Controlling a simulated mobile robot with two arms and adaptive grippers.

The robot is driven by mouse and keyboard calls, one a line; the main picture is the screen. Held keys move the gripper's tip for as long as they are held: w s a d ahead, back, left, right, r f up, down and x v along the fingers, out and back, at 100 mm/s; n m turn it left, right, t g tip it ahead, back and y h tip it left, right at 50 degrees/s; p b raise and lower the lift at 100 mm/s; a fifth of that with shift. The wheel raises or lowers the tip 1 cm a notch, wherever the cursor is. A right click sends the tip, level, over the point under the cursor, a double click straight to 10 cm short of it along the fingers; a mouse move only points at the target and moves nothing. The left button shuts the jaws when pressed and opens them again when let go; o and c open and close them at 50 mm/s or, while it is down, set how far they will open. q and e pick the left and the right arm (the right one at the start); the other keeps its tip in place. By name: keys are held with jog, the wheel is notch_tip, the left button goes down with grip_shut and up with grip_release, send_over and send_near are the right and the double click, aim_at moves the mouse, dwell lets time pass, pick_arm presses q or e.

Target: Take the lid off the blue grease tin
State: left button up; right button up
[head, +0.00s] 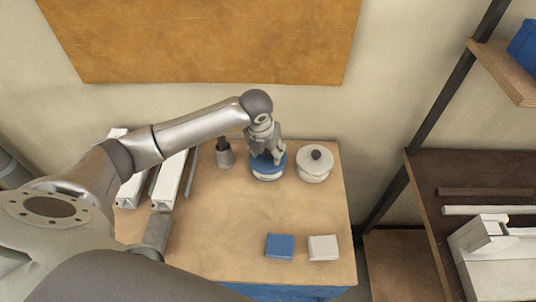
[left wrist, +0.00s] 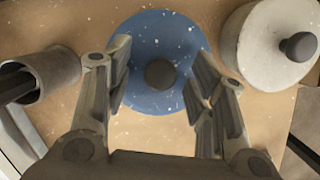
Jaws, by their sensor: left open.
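The blue grease tin (head: 267,177) stands on the wooden bench top, with its blue lid (head: 257,164) on it. In the left wrist view the round blue lid (left wrist: 150,40) has a dark knob (left wrist: 160,74) at its middle. My left gripper (head: 266,158) is over the tin. In the left wrist view my left gripper (left wrist: 160,85) is open, its fingers on either side of the knob and apart from it. The tin's body is hidden beneath the lid in that view. My right gripper is not in view.
A white tin with a dark knob (head: 314,164) stands close on the right. A grey cup (head: 225,156) stands on the left, near white profiles (head: 172,179). A blue block (head: 279,246) and a white block (head: 323,247) lie at the front. The bench middle is clear.

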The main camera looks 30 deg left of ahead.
pick_arm(q)
jog(key=c, duration=1.1)
jog(key=shift+o, duration=0.2)
jog(key=shift+r, duration=0.15)
